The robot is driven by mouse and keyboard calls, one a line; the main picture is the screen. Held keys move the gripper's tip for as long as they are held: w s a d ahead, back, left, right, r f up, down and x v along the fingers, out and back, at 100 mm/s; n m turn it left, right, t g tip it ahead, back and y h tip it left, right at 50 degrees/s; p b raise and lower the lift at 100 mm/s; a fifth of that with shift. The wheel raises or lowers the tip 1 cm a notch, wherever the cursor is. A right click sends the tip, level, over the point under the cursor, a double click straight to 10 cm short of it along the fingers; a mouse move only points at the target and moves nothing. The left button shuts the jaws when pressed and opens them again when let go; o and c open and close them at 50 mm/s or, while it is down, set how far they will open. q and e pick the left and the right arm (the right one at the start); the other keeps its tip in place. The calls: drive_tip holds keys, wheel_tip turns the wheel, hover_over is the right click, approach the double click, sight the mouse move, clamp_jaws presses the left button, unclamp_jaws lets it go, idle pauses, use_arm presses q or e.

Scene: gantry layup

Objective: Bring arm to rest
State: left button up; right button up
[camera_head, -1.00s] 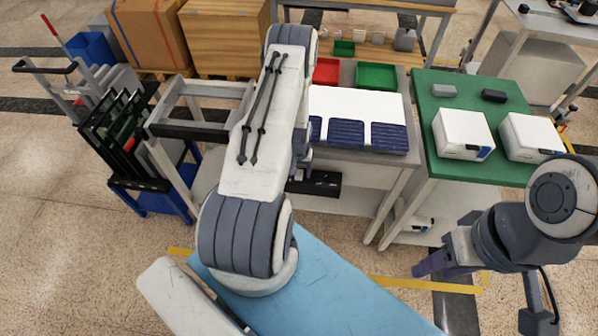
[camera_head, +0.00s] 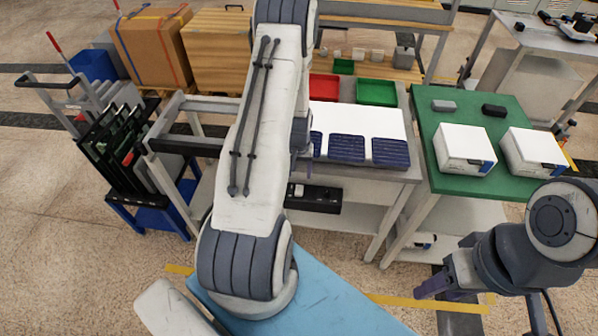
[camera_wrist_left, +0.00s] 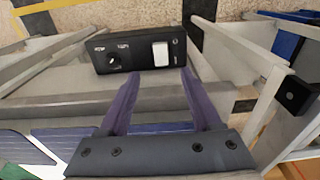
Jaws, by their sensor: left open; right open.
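My left arm (camera_head: 255,140) stretches forward over the front of the white-topped bench. Its gripper (camera_wrist_left: 160,72) shows in the left wrist view with two purple fingers apart and nothing between them. Beyond the fingertips is a black control box (camera_wrist_left: 138,55) with a knob and a white switch; the gap to it is hard to judge. In the head view most of the left gripper is hidden by the arm; a purple finger shows beside it. My right gripper (camera_head: 434,286) hangs at the lower right, open and empty, above the floor.
The bench (camera_head: 370,122) carries dark blue panels (camera_head: 346,149), a red tray (camera_head: 323,87) and a green tray (camera_head: 376,92). A green-topped table (camera_head: 432,128) with white devices (camera_head: 465,148) stands right. A blue cart (camera_head: 150,218) with a rack stands left. Open floor (camera_head: 70,250) lies at the lower left.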

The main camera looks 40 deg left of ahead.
use_arm(q)
drive_tip(key=shift+r, duration=0.2)
idle(0.4)
drive_tip(key=s+d+r+m, duration=0.1)
drive_tip(key=d+r+m, duration=0.2)
drive_tip(key=d+r, duration=0.75)
drive_tip(key=s+d+r+m, duration=0.1)
drive_tip(key=d+r+m, duration=0.3)
drive_tip(key=d+r, duration=0.7)
drive_tip(key=s+d+r+m, duration=0.3)
drive_tip(key=s+d, duration=0.3)
drive_tip(key=s, duration=0.3)
drive_tip(key=s+d+r+m+h, duration=0.1)
drive_tip(key=s+d+r+m, duration=0.2)
drive_tip(key=s+d, duration=0.3)
drive_tip(key=s, duration=0.4)
drive_tip(key=shift+d+r+m+g, duration=0.15)
drive_tip(key=shift+m+g, duration=0.15)
